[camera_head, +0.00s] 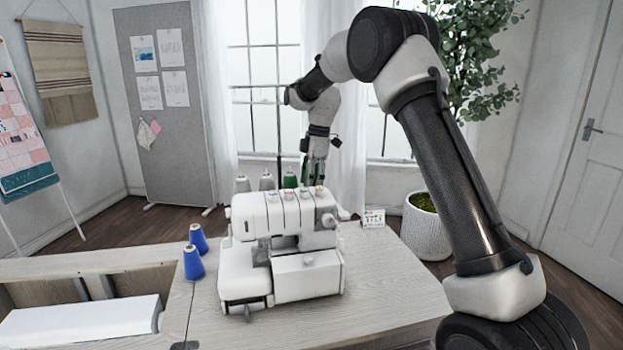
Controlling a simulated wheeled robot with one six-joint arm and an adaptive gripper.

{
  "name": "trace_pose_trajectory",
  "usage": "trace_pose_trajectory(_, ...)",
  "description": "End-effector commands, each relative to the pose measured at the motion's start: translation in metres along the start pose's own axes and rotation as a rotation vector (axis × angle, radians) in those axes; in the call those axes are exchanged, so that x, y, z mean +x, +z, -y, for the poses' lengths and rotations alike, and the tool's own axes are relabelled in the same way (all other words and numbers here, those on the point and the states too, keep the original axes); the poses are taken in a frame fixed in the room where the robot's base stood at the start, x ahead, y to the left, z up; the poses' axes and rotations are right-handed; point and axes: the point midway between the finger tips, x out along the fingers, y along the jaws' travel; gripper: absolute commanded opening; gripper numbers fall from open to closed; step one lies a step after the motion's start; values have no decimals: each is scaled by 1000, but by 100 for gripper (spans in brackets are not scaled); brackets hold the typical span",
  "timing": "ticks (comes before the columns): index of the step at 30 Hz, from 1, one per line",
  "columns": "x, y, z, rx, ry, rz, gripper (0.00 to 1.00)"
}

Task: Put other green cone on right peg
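A white sewing machine (283,245) stands on the wooden cabinet top. A green cone (290,181) stands upright behind the machine's top, to the right of two grey cones. My gripper (315,178) points down behind the right end of the machine, just right of that green cone. Green shows at my gripper's fingers, seemingly from another green cone, but the outline is too small and dark to be sure. I cannot tell whether the fingers grip it. The right peg is hidden by the gripper and machine.
The two grey cones (254,183) stand at the machine's back left. Two blue cones (195,252) stand on the cabinet top left of the machine. A small card (374,218) stands to its right. The cabinet top (395,280) is clear at right. A potted plant (428,225) stands behind.

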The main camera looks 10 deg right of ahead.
Motion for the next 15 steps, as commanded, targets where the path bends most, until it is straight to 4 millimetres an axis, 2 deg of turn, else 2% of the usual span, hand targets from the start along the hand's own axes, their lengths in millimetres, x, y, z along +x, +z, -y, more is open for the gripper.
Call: trace_pose_trajectory(15, 15, 2, 0, 0, 0, 0, 26)
